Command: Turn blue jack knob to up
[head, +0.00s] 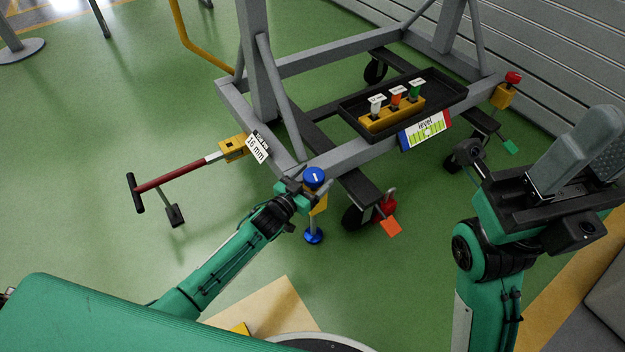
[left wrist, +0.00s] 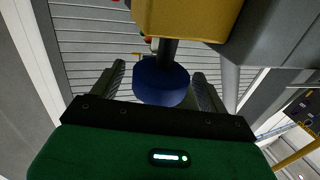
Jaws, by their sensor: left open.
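The blue jack knob (head: 314,176), with a white mark on its top, sits above a yellow jack body (head: 319,203) at the near corner of the grey frame. A blue foot (head: 313,236) is below it on the floor. My left gripper (head: 308,186) is open at the knob. In the left wrist view, the knob (left wrist: 160,82) lies between the two open fingers (left wrist: 160,88); contact cannot be told. My right gripper (head: 585,150) is raised at the right, away from the jack; its opening is unclear.
A black tray (head: 450,88) on the frame holds a yellow block with several coloured tools. A red T-handled bar (head: 172,179) with a "16 mm" tag (head: 257,149) sticks out left.

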